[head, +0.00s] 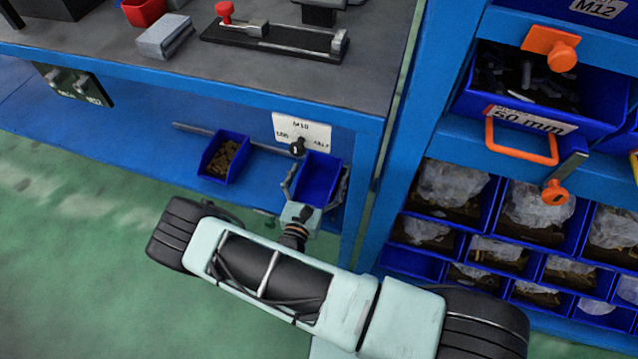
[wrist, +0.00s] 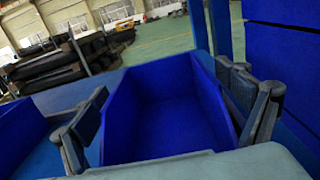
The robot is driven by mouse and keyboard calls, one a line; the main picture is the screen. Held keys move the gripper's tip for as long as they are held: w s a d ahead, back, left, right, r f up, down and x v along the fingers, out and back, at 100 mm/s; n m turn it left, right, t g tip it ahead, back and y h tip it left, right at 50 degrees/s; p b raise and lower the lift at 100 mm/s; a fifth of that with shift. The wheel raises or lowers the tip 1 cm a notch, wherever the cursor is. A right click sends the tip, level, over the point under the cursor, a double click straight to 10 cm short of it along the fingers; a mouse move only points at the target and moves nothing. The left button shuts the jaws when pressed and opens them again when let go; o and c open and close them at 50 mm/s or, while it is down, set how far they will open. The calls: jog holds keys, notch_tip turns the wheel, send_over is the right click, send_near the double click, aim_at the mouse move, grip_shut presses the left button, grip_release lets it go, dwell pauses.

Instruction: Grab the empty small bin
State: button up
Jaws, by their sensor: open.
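The empty small blue bin (head: 319,178) stands on the blue lower shelf of the workbench. In the wrist view the bin (wrist: 168,105) fills the middle, and its inside is bare. My gripper (head: 314,190) is open at the near end of the bin. In the wrist view its fingers stand on the left and right of the bin, with my gripper (wrist: 168,110) spread around it. The left finger looks close to the bin's left wall; I cannot tell whether either finger touches. The bin's underside is hidden.
A second small blue bin (head: 223,158) with brown parts stands to the left on the shelf. A white M10 sign (head: 301,131) hangs above. The bench top (head: 370,62) overhangs the shelf. A blue rack (head: 392,205) with filled bins stands to the right. Green floor is open at left.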

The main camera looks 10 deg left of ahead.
jog(key=shift+w, duration=0.1)
jog(key=shift+c, duration=0.7)
jog(key=c, duration=1.2)
